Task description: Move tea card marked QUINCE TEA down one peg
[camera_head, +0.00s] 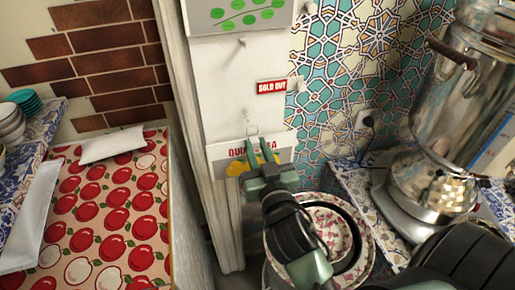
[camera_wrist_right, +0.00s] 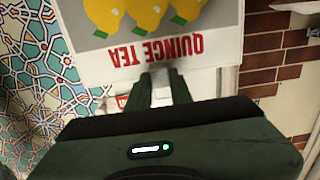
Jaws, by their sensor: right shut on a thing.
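The QUINCE TEA card (camera_head: 222,152) is white and grey with red lettering and yellow quinces, low on the white post. In the right wrist view the card (camera_wrist_right: 208,45) appears upside down. My right gripper (camera_head: 263,167) covers part of its front in the head view. In the right wrist view the gripper (camera_wrist_right: 160,82) is shut on the card's lettered edge. A wire loop (camera_head: 252,131) stands up from the card's top. A peg (camera_head: 245,113) shows just above the loop; I cannot tell whether they touch. My left gripper is not in view.
A green-leaf card (camera_head: 235,14) hangs above, with a bare peg (camera_head: 242,41) below it. A red SOLD OUT sign (camera_head: 271,87) is on the post's right. Floral plates (camera_head: 335,225) and a metal samovar (camera_head: 455,120) stand at right. An apple-print cloth (camera_head: 110,215) lies left.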

